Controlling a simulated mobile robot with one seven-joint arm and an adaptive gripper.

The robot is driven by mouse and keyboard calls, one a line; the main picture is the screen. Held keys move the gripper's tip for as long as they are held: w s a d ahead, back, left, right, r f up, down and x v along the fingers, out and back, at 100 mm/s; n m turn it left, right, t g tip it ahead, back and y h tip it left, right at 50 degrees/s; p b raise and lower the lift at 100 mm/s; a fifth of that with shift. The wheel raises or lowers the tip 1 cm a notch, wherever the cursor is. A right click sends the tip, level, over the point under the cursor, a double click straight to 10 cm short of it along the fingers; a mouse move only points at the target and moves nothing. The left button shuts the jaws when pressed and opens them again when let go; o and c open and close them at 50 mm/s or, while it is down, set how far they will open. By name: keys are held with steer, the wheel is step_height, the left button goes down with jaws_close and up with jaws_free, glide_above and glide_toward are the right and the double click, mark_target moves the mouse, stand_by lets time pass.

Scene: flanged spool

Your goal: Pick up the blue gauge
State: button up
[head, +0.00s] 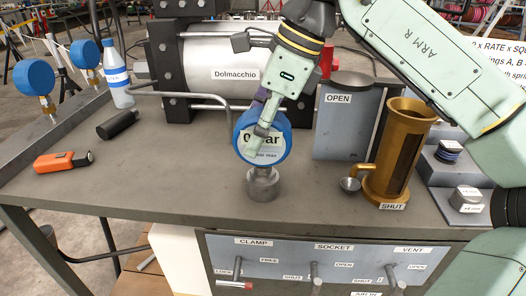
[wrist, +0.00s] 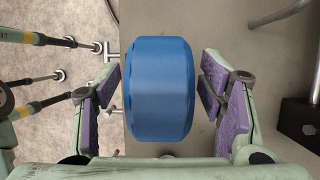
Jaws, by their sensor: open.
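The blue gauge (head: 281,152) has a round white face reading "0 bar", partly covered by my gripper. It stands upright on a grey metal fitting (head: 262,186) near the front edge of the bench. My gripper (head: 262,128) reaches down over the gauge from above. In the wrist view the blue gauge body (wrist: 160,90) lies between the purple-padded fingers of my gripper (wrist: 161,88). The fingers are open, with a narrow gap on the left and a slightly wider one on the right. Two more blue gauges (head: 34,77) (head: 86,53) stand on a rail at the left.
A brass cylinder (head: 385,185) with a spout and cup and a grey box (head: 345,140) marked OPEN stand right. A steel "Dolmacchio" cylinder (head: 215,65) is behind. A bottle (head: 119,80), a black cylinder (head: 121,123) and an orange tool (head: 62,162) are left. The front bench is mostly clear.

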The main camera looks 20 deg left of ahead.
steer(key=shift+s+a+f, duration=0.1)
steer(key=shift+a+f, duration=0.2)
steer(key=shift+f, duration=0.3)
steer(key=shift+c, duration=0.5)
jaws_close()
